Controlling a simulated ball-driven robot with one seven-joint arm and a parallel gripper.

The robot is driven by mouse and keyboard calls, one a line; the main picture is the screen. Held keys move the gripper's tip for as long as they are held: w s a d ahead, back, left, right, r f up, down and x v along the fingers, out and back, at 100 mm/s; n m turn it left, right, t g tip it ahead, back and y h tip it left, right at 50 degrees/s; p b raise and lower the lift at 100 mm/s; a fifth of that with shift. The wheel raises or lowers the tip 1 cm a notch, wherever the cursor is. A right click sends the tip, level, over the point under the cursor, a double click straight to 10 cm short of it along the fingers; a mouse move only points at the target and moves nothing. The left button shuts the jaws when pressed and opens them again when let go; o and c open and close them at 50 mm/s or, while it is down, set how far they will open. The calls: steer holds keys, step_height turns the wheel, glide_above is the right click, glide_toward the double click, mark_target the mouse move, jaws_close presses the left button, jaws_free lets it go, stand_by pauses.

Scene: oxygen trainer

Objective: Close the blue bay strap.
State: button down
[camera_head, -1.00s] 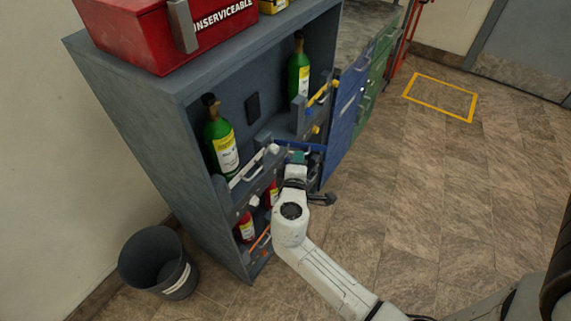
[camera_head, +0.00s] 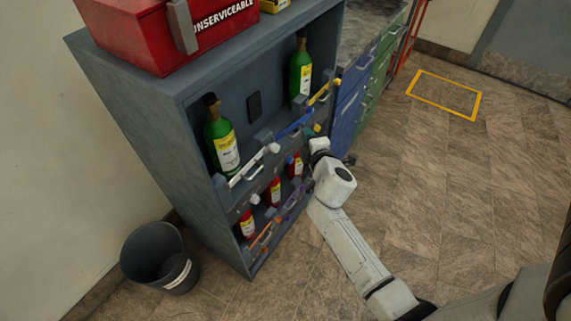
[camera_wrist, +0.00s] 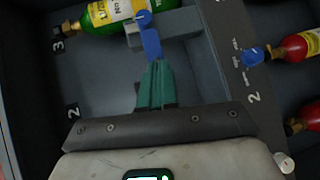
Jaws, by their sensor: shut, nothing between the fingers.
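The blue strap (camera_head: 297,124) runs across the front of the middle upper bay of the grey cabinet, roughly in line with the white strap (camera_head: 254,165) and the yellow strap (camera_head: 325,92). In the wrist view the blue strap (camera_wrist: 151,42) lies just beyond my fingertips, with a round blue end beside a grey block. Whether it is fully latched I cannot tell. My gripper (camera_head: 316,131) is shut and empty, at the right end of the blue strap. Its teal fingers (camera_wrist: 157,70) point at the strap and touch or nearly touch it.
Green bottles stand in the left bay (camera_head: 222,145) and right bay (camera_head: 301,72). Red bottles (camera_head: 274,190) stand below behind orange and purple straps. Blue drawers (camera_head: 350,103) adjoin the cabinet's right side. A bin (camera_head: 160,262) stands at left. Floor at right is clear.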

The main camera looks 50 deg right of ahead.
steer(key=shift+r+x, duration=0.25)
steer(key=shift+x, duration=0.85)
steer(key=shift+w+r, duration=0.1)
steer(key=shift+w, duration=0.1)
steer(key=shift+s, duration=0.1)
